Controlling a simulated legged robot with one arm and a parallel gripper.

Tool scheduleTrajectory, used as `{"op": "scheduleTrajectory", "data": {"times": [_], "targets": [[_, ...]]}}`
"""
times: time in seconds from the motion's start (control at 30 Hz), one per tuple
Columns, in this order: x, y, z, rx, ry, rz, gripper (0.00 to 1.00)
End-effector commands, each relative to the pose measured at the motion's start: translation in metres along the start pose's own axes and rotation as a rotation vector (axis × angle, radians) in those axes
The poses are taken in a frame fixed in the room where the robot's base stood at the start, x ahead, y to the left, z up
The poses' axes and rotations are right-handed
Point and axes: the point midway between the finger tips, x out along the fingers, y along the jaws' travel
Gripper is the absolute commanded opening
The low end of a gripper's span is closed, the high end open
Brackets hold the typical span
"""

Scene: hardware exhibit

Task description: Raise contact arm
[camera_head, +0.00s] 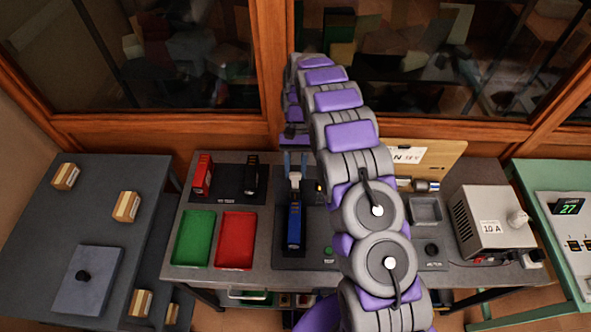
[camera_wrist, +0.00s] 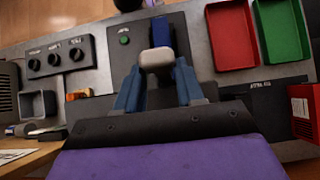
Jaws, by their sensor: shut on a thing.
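The test fixture is a dark base plate (camera_head: 290,261) on the bench, with a blue block (camera_head: 294,228) lying along it. The contact arm shows as a pale grey grip (camera_head: 295,180) at the far end of the blue block. My gripper (camera_head: 295,164) reaches down to it from the far side, with blue fingers. In the wrist view the pale grip (camera_wrist: 157,58) sits between the two fingers of my gripper (camera_wrist: 158,76), which are shut on it. The blue block (camera_wrist: 163,35) lies beyond it. The arm's hinge and its exact tilt are hidden.
A green tray (camera_head: 193,239) and a red tray (camera_head: 235,241) lie left of the fixture. Red and black modules stand on the "to test" plate (camera_head: 228,197). A power box (camera_head: 490,222) stands at the right. Wooden-framed windows rise behind.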

Motion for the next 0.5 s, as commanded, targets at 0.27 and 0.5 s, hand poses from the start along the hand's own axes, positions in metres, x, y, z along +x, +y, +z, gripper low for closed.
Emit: {"op": "scheduleTrajectory", "data": {"times": [0.27,0.5], "targets": [[-0.0003,0.0005,-0.007,0.001,-0.049,0.002,0.0],[-0.0015,0.0003,-0.0088,0.001,-0.059,0.001,0.0]]}}
